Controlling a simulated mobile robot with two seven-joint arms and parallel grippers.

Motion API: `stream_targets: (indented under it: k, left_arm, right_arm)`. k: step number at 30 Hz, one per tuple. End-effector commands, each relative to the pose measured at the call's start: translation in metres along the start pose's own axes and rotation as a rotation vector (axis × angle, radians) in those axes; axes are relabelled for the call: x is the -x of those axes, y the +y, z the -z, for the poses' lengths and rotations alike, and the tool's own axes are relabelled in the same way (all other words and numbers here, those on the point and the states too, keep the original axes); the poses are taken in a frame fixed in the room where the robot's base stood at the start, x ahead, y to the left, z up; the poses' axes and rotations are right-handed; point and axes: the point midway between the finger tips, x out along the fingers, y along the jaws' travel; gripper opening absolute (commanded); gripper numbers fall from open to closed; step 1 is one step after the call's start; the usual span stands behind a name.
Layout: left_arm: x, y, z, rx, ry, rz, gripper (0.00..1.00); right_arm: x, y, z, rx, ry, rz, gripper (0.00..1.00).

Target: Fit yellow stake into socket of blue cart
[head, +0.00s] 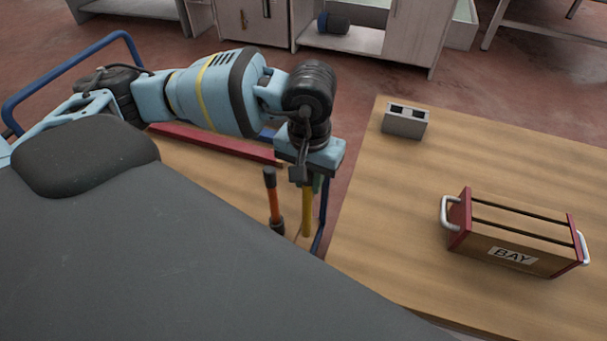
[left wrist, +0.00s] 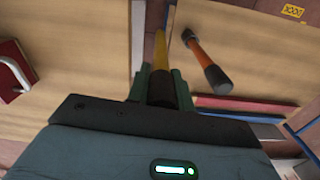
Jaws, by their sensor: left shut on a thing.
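My left gripper (head: 308,180) is shut on the yellow stake (head: 307,212), which hangs roughly upright beneath it. In the left wrist view the stake (left wrist: 161,52) runs out from between the green fingers (left wrist: 160,88), near the deck edge. The blue cart (head: 75,58) shows a blue tube rail and a wooden deck. An orange rod with dark ends (head: 274,205) stands on the cart just left of the yellow stake; it also shows in the left wrist view (left wrist: 204,62). The stake's lower end and its socket are not clearly visible. My right gripper is out of view.
A wooden table (head: 390,220) stands right of the cart across a narrow gap. It carries a grey block (head: 405,123) and a wooden crate marked BAY (head: 515,237) with metal handles. A red bar (head: 215,142) lies along the cart's far side. Cabinets stand behind.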

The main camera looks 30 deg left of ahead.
Motion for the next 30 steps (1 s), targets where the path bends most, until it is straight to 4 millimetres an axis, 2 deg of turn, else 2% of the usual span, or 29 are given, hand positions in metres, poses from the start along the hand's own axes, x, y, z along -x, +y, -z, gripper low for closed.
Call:
stream_targets:
  k: [6, 18, 30]
  left_arm:
    - [0.0, -0.008, 0.034, 0.462, -0.004, 0.0, 0.0]
    - [0.01, -0.03, 0.093, 1.404, -0.004, 0.002, 0.0]
    - [0.022, -0.056, 0.141, 2.332, -0.004, 0.002, 0.0]
  right_arm:
    - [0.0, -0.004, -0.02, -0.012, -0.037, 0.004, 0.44]
    - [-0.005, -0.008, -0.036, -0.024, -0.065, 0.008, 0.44]
    - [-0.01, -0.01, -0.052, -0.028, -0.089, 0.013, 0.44]
